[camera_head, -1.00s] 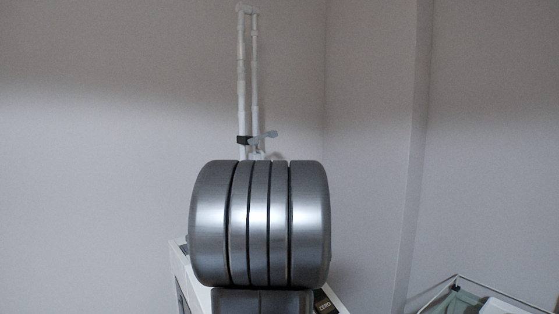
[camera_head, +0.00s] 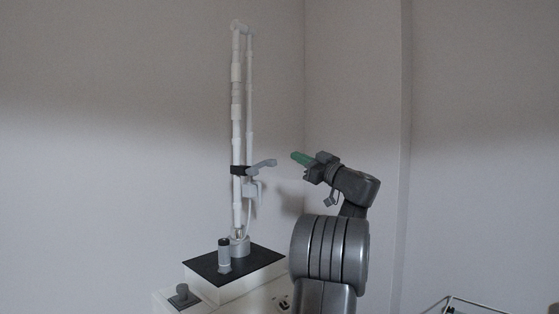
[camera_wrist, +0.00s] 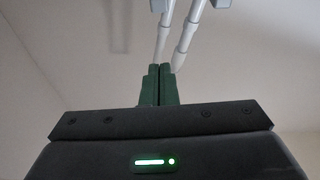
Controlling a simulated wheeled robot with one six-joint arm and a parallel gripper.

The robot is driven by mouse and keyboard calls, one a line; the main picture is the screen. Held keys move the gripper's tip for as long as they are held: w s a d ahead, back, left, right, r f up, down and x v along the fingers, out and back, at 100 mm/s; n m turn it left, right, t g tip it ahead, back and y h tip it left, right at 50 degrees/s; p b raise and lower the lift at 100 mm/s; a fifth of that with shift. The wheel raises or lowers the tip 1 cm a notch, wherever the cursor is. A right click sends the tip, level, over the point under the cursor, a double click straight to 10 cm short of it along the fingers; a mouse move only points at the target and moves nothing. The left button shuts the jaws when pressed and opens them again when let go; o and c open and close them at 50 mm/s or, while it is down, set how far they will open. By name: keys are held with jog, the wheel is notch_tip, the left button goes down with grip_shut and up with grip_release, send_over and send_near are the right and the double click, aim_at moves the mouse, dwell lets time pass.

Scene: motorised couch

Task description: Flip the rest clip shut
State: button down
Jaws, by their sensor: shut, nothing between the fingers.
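The rest clip shows in the head view as a black collar (camera_head: 239,170) on a tall white pole (camera_head: 237,120). A grey lever (camera_head: 263,163) sticks out from it to the right, tilted slightly up. My gripper (camera_head: 296,155), with green fingers, is to the right of the lever at about its height, pointing left, with a visible gap between them. The fingers are pressed together and empty. In the wrist view the shut fingers (camera_wrist: 160,70) point toward two white tubes (camera_wrist: 186,36), and grey parts (camera_wrist: 160,5) show at the top edge; I cannot tell which part is the clip.
The pole stands on a white unit with a black top (camera_head: 212,267). A white-framed cart (camera_head: 470,303) is at the bottom right. The walls behind are bare.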

aim_at(261, 167)
jog(key=p+x, duration=0.3)
jog(key=x, duration=0.7)
jog(key=shift+w+d+f, duration=0.1)
jog(key=shift+d+f, duration=0.05)
jog(key=shift+f, duration=0.8)
jog(key=shift+w+d+f, duration=0.1)
jog(key=shift+d+f, duration=0.05)
jog(key=shift+f, duration=0.85)
